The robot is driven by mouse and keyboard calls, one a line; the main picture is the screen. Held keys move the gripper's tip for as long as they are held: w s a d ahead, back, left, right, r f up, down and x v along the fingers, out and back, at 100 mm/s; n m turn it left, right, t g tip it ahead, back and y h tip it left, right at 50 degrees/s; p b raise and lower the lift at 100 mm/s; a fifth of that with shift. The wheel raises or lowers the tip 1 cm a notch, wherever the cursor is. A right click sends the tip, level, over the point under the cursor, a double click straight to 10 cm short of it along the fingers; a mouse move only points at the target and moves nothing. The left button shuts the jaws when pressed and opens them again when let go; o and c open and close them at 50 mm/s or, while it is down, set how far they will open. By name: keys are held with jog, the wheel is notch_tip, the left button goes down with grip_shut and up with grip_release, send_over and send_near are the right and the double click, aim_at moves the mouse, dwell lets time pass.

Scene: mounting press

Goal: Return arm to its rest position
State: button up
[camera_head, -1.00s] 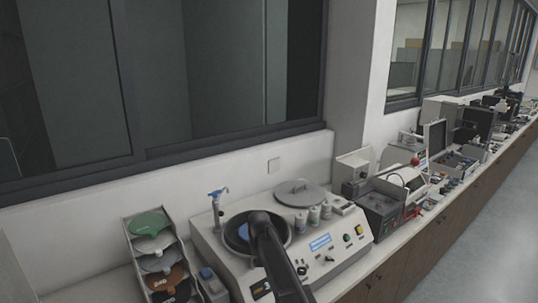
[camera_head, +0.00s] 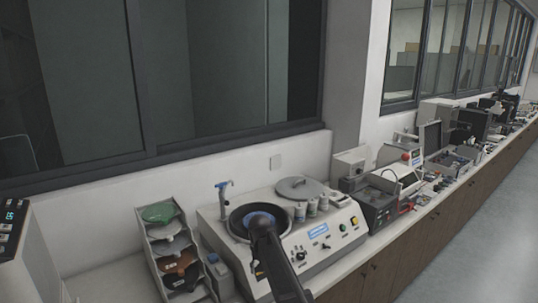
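A black arm link (camera_head: 274,262), mine, rises from the bottom edge of the head view. Its rounded upper end overlaps the near side of a dark round bowl on a grey-white grinding machine (camera_head: 330,256). I cannot tell the distance between link and machine. No gripper fingers can be made out, so I cannot see whether my gripper is open, shut or holding anything.
A rack (camera_head: 150,234) of coloured discs stands left of the machine. More equipment lines the bench to the right. The grey floor (camera_head: 480,215) at far right is clear.

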jog(key=s+d+f+b, duration=0.3)
jog(key=s+d, duration=0.7)
jog(key=s, duration=0.2)
jog(key=s+d+f+m+b, duration=0.1)
jog(key=s+d+f+b, duration=0.2)
jog(key=s+d, duration=0.7)
jog(key=shift+s, duration=0.9)
jog(key=shift+w+a+f, duration=0.1)
dwell(1.5)
